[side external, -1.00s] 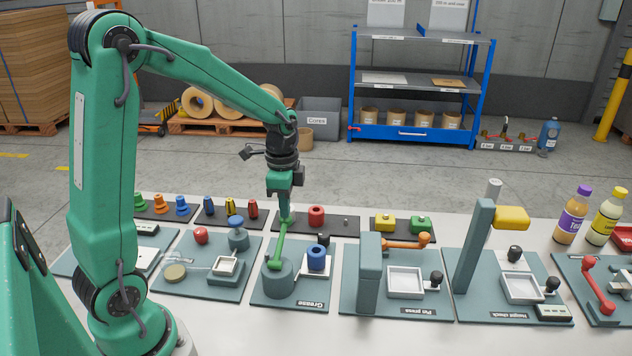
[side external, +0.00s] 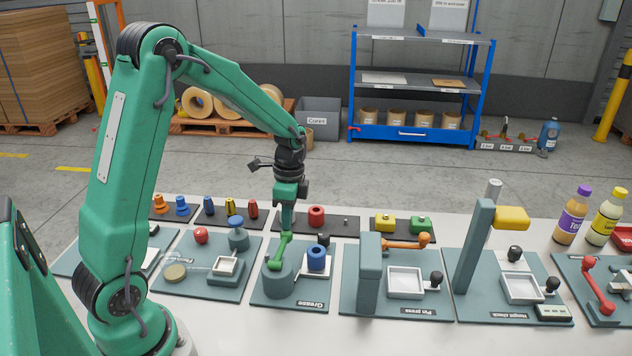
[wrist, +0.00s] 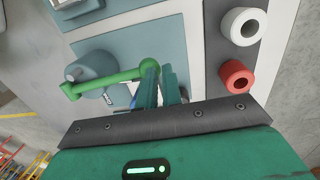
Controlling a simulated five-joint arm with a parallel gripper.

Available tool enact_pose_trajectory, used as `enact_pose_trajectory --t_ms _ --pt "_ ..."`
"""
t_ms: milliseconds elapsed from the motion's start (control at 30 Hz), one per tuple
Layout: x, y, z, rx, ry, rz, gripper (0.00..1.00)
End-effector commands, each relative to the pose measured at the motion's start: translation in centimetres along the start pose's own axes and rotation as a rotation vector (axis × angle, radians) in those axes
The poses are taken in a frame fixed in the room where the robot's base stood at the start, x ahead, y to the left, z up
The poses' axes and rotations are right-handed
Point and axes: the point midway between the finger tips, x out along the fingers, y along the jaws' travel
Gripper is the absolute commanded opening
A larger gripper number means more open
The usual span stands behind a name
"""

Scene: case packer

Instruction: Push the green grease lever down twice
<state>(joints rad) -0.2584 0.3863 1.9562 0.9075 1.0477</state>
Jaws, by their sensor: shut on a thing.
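The green grease lever (side external: 279,253) rises at a slant from the grey round pump body (side external: 278,279) on the plate labelled Grease (side external: 313,303). My gripper (side external: 287,231) is shut on the lever's upper end, coming from above. In the wrist view, the green lever (wrist: 105,78) runs from the grey pump body (wrist: 88,73) to my gripper (wrist: 160,78), whose two fingers sit at its rounded end. The fingers partly hide that end.
A blue ring (side external: 316,258) stands on the same plate, close right of the lever. A red ring (side external: 316,215) stands behind. The Pin press post (side external: 369,275) is to the right, and a plate with a red knob (side external: 201,235) is to the left.

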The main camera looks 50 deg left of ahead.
Motion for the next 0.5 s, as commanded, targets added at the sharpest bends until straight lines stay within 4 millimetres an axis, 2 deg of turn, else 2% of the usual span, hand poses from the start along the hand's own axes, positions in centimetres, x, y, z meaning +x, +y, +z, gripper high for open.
enact_pose_trajectory --t_ms 33,233,500 --pt "0.83 0.19 -0.01 0.001 -0.005 0.007 0.00" --pt "0.90 0.30 0.00 0.001 -0.006 0.010 0.00" --pt "-0.09 -0.01 0.02 0.001 -0.004 0.007 0.00"
